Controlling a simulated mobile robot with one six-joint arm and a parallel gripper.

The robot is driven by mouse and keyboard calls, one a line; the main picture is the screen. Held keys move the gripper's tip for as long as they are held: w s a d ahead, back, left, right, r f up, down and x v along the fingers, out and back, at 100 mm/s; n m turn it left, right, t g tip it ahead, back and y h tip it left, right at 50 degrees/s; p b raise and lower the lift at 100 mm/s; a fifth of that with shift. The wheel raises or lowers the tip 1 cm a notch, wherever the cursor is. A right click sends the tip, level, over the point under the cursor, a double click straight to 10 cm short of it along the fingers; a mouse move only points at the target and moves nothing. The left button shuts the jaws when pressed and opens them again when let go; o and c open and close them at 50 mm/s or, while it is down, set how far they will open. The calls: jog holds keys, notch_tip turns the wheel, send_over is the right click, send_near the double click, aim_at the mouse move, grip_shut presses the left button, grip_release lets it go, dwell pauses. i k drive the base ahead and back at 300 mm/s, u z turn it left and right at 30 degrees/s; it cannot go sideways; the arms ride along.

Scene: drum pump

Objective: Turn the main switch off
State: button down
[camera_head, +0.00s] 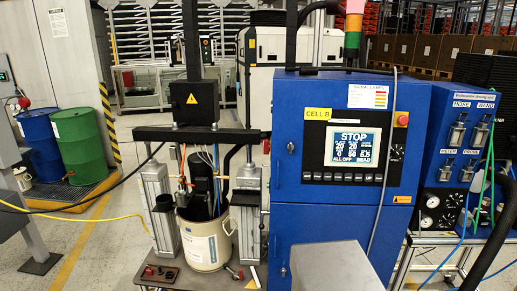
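A blue control cabinet (327,215) stands in the middle right, marked with a yellow "CELL B" label (317,114). Its lit screen (352,146) reads "STOP", with smaller lines of figures below. A red button (402,119) on a yellow base sits right of the screen. Below it is a small dark fitting (397,152), possibly a rotary switch; its label and position are too small to read. I cannot tell for certain which part is the main switch. My gripper is not in view.
Left of the cabinet, a drum pump frame stands over a pale drum (205,240). A grey box-like block (335,267) is low before the cabinet. A blue unit with gauges and hoses (450,150) stands right.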

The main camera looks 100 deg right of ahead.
aim_at(266, 144)
jog(key=z, duration=0.2)
jog(key=k, duration=0.2)
jog(key=z, duration=3.05)
jog(key=k, duration=0.7)
jog(key=u, duration=0.1)
jog(key=i, duration=0.6)
jog(key=u, duration=0.1)
